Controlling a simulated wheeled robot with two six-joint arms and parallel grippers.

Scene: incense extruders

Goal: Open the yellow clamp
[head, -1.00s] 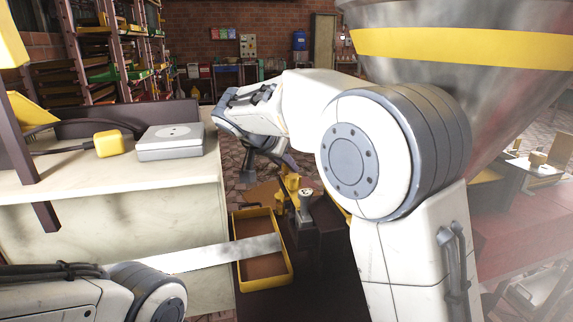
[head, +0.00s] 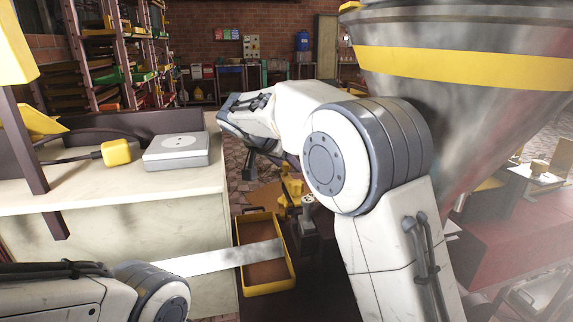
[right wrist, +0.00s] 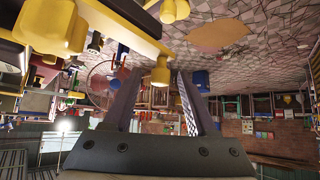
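A yellow part (head: 291,187) that may be the yellow clamp stands behind a pale-topped grey piece, partly hidden by my right arm in the head view. My right gripper (head: 266,163) hangs above and to the left of it, apart from it. In the right wrist view, which looks upside down, my right gripper (right wrist: 160,85) has its two fingers spread with nothing held between them. A yellow knob-like piece (right wrist: 161,76) shows in the gap, beyond the fingers; I cannot tell whether it is part of the clamp. My left gripper is out of view.
A yellow-rimmed tray (head: 270,288) lies below my right gripper. A pale counter (head: 130,185) at the left carries a flat white box (head: 176,152) and a yellow block (head: 117,152). A large metal hopper (head: 470,90) fills the upper right, close to my right arm.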

